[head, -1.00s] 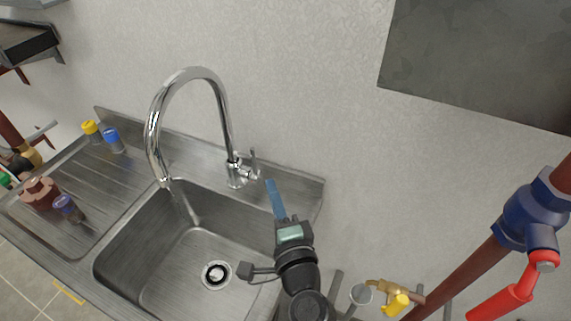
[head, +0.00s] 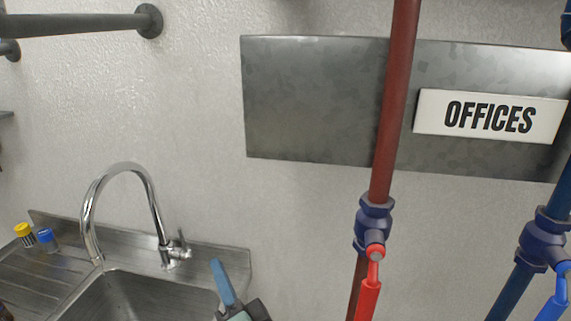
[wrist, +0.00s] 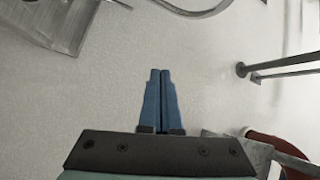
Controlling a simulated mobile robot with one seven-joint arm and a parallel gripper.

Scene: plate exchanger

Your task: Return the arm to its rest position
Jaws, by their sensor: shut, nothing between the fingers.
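My gripper (head: 218,268) shows at the bottom of the head view, its blue fingers pointing up beside the right end of the sink. In the wrist view my gripper (wrist: 161,72) has its two blue fingers together with nothing between them. The fingers point toward the bare pale wall (wrist: 80,90). The rest of my arm is out of the head view, below its bottom edge.
A steel sink (head: 120,298) with a curved tap (head: 150,190) is at lower left. A red pipe (head: 395,110) with a red-handled valve (head: 373,235) and a blue pipe (head: 515,285) are on the right. A metal panel (head: 310,100) carries an OFFICES sign (head: 490,115).

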